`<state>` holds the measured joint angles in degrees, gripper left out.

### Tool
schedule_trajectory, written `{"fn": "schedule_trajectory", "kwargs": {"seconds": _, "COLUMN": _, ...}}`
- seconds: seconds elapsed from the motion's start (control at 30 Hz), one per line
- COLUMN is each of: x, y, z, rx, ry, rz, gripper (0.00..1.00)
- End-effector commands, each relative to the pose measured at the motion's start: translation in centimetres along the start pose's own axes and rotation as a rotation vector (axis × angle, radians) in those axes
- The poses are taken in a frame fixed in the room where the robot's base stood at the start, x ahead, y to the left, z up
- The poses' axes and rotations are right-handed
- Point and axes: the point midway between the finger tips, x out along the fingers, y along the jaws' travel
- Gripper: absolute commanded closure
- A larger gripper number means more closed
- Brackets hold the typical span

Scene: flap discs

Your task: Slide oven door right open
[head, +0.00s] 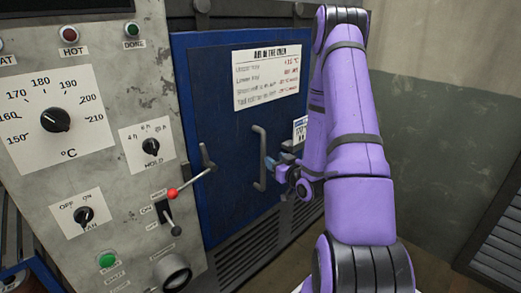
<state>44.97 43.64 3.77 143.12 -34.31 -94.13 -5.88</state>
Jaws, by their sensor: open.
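The blue oven door (215,95) fills the middle of the head view and carries a white printed sheet (272,75). A grey vertical bar handle (261,150) stands out from the door below the sheet. My gripper (271,162) is open and close to the right of the handle's lower half. Its fingers are small and partly hidden by my purple arm, so I cannot tell whether they touch the handle. The door's right part is hidden behind my arm. The door covers the oven front, and no opening shows beside it.
A grey control panel (120,165) with dials and lamps stands left of the door. A wall (440,120) and a dark louvred unit (497,230) are at right.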

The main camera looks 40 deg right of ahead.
Motion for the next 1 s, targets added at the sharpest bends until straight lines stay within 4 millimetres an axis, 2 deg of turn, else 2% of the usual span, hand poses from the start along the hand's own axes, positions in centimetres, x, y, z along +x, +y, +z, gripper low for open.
{"fn": "schedule_trajectory", "kwargs": {"seconds": 0.5, "x": 8.3, "y": -0.1, "z": -0.1, "rx": -0.001, "ry": 0.001, "rz": -0.001, "gripper": 0.52}}
{"fn": "schedule_trajectory", "kwargs": {"seconds": 0.7, "x": 9.8, "y": -0.1, "z": 0.0, "rx": -0.001, "ry": -0.001, "rz": 0.000, "gripper": 0.52}}
{"fn": "schedule_trajectory", "kwargs": {"seconds": 1.0, "x": 10.0, "y": -0.1, "z": 0.0, "rx": 0.000, "ry": -0.001, "rz": 0.000, "gripper": 0.52}}
